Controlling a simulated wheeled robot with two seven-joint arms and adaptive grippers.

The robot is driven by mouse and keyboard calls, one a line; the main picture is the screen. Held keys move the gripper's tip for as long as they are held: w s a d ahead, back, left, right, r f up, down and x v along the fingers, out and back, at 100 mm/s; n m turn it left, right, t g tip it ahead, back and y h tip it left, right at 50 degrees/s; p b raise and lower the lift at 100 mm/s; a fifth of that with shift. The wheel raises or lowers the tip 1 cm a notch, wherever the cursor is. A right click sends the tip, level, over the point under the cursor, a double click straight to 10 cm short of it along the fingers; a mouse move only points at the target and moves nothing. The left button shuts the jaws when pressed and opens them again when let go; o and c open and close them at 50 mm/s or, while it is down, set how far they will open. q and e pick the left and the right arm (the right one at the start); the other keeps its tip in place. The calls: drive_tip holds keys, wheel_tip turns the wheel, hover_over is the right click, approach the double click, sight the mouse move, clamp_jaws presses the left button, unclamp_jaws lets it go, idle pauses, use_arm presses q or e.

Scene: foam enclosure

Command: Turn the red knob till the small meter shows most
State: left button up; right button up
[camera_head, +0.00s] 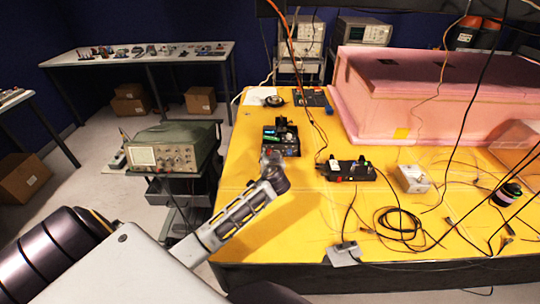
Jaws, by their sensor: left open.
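A small black box (347,171) with coloured knobs lies on the yellow table. My left gripper (268,156) is open and seems empty, left of the black box and in front of a black tray of parts. It is apart from the knob. My right gripper is out of view.
The black tray (281,138) holds small coloured items. Coiled black cables (398,224) and thin wires cover the table's right side. A pink foam enclosure (430,95) stands at the back right. An oscilloscope (163,157) stands on a cart at left.

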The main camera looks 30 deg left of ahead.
use_arm(q)
drive_tip(key=shift+x, duration=0.85)
drive_tip(key=shift+c, duration=0.4)
clamp_jaws()
